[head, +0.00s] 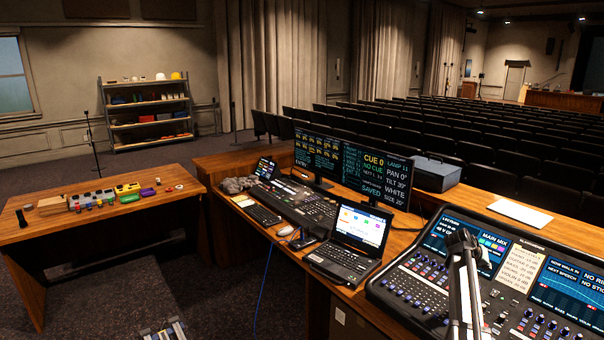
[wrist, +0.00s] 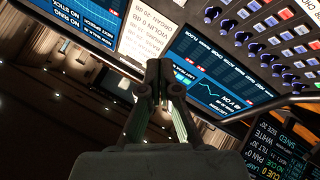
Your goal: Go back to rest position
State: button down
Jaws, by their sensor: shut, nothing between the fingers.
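My gripper (wrist: 158,72) is in the middle of the wrist view, its two fingers together and nothing between them. The wrist view is turned over, with the mixing desk's screens (wrist: 215,72) upside down behind the fingers. In the head view, a grey part of my arm stands at the lower right in front of the large mixing desk (head: 404,290) and hides some of it. I cannot tell from the head view how far the fingertips are from the desk.
A laptop (head: 361,226), a smaller console (head: 300,200) and two monitors (head: 378,175) stand left of the mixing desk. A wooden table (head: 110,225) with small coloured items is at the left. Dark carpet lies between. Rows of seats (head: 480,150) fill the back.

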jog(key=s+a+f+n+y, duration=0.1)
jog(key=s+a+f+y, duration=0.15)
jog(key=a+f, duration=0.5)
jog(key=s+a+f+n+y, duration=0.1)
jog(key=s+a+f, duration=0.35)
jog(key=a, duration=0.65)
jog(key=s+a+f+n+y, duration=0.1)
jog(key=s+a+f+y, duration=0.15)
jog(key=a+f, duration=0.5)
jog(key=s+a+f+n+g+y, duration=0.15)
jog(key=s+a+f, duration=0.25)
jog(key=s+a, duration=0.65)
jog(key=s+a+f+n+g+y, duration=0.15)
jog(key=s+a+f, duration=0.25)
jog(key=s+a, duration=0.7)
jog(key=s+a+f+g+b, duration=0.1)
jog(key=s+f+g+b, duration=0.6)
jog(key=s+f, duration=2.1)
jog(key=b, duration=0.3)
jog(key=shift+a+f+y, duration=0.25)
jog(key=shift+f+y, duration=0.05)
jog(key=shift+f, duration=0.05)
